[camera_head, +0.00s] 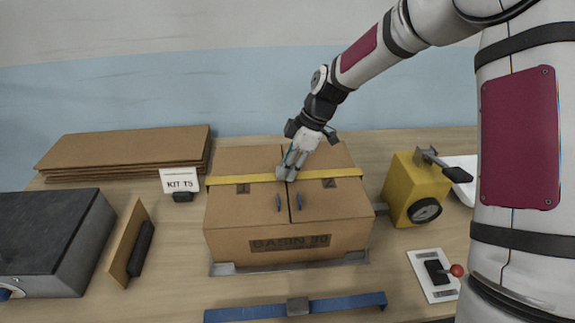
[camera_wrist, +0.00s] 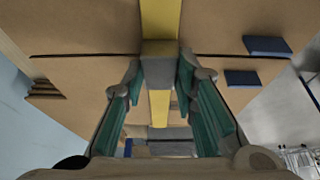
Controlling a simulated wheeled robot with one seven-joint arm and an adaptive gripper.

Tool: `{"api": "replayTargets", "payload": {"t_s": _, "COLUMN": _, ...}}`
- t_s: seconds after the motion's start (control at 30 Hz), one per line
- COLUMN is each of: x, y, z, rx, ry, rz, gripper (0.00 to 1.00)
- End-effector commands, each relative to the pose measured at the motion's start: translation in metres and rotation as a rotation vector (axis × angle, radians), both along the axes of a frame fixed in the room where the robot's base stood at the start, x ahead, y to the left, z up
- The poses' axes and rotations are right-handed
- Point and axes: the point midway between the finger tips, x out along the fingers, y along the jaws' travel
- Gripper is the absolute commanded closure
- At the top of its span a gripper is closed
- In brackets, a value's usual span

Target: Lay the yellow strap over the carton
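The brown carton (camera_head: 268,221) stands on the table with its top flaps closed, a dark seam between them. The yellow strap (camera_head: 235,179) lies across the carton top from left edge to right edge; it runs through the middle of the wrist view (camera_wrist: 160,22). A grey block (camera_wrist: 159,64) sits on the strap near its middle. My gripper (camera_head: 289,168) is at this block, just above the carton top. In the wrist view its green-padded fingers (camera_wrist: 160,80) stand on both sides of the block and appear to touch it.
A blue strap (camera_head: 345,304) with a grey block lies in front of the carton. A yellow device with a dial (camera_head: 405,190) stands right, near a red-knobbed switch plate (camera_head: 435,277). Flat cardboard (camera_head: 120,149), a KIT T5 card (camera_head: 179,180) and a dark box (camera_head: 45,235) are left.

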Motion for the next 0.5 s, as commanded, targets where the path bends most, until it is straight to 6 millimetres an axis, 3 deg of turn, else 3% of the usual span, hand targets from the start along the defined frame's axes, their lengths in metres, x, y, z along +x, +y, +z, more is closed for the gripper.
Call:
{"api": "replayTargets", "payload": {"t_s": 0.03, "x": -0.0001, "y": 0.0000, "z": -0.0003, "rx": 0.000, "ry": 0.000, "rz": 0.000, "gripper": 0.65}}
{"api": "replayTargets", "payload": {"t_s": 0.1, "x": -0.0001, "y": 0.0000, "z": -0.0002, "rx": 0.000, "ry": 0.001, "rz": 0.000, "gripper": 0.54}}
{"api": "replayTargets", "payload": {"t_s": 0.5, "x": 0.0006, "y": -0.0023, "z": 0.0063, "rx": 0.000, "ry": -0.001, "rz": 0.000, "gripper": 0.54}}
